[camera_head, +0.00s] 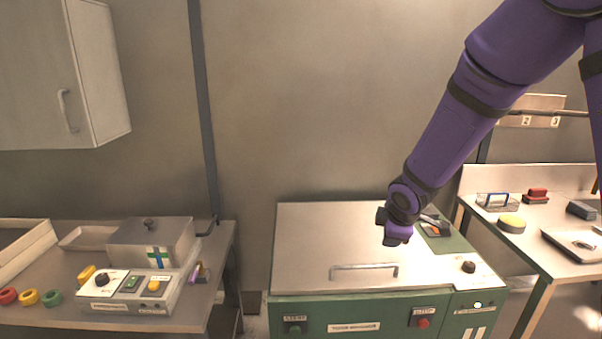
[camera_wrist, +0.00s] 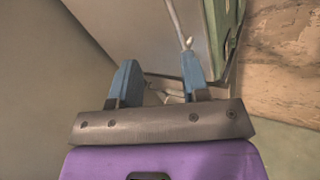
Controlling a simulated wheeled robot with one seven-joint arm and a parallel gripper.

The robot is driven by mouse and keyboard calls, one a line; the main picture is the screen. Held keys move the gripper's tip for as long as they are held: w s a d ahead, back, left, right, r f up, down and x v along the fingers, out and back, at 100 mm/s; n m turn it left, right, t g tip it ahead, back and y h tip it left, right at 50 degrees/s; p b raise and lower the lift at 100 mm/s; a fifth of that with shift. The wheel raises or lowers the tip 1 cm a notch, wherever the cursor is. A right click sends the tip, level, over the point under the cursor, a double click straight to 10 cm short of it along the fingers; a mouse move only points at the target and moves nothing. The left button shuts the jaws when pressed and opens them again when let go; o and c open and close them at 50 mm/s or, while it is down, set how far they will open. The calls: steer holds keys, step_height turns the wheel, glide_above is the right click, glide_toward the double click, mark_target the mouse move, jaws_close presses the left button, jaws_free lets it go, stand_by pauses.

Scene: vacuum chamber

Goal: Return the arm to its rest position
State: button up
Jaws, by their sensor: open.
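My gripper (camera_head: 396,236) hangs from my purple arm in front of the vacuum chamber's lid, at its right part in the head view. In the wrist view its two blue fingers (camera_wrist: 158,85) stand apart, with nothing between them but background. The vacuum chamber (camera_head: 320,246) is a green cabinet with a pale, closed lid and a bar handle (camera_head: 364,268).
A left bench holds a metal box (camera_head: 150,243), a control box (camera_head: 128,290) and coloured rings (camera_head: 29,297). A wall cabinet (camera_head: 60,80) hangs upper left. The wall above the chamber is clear.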

steer(key=s+d+r+m, duration=0.4)
steer(key=s+r+m, duration=0.2)
steer(key=s+r, duration=0.35)
steer(key=s+d+r+m, duration=0.3)
steer(key=s+r+m, duration=0.2)
steer(key=s+r, duration=0.5)
steer(key=s+r+m, duration=0.1)
steer(key=s+m, duration=0.3)
steer(key=s, duration=0.7)
steer(key=shift+s+a+g, duration=0.2)
steer(key=shift+a+g, duration=0.15)
steer(key=shift+g, duration=0.05)
steer(key=shift+o, duration=0.3)
steer(key=shift+r, duration=0.1)
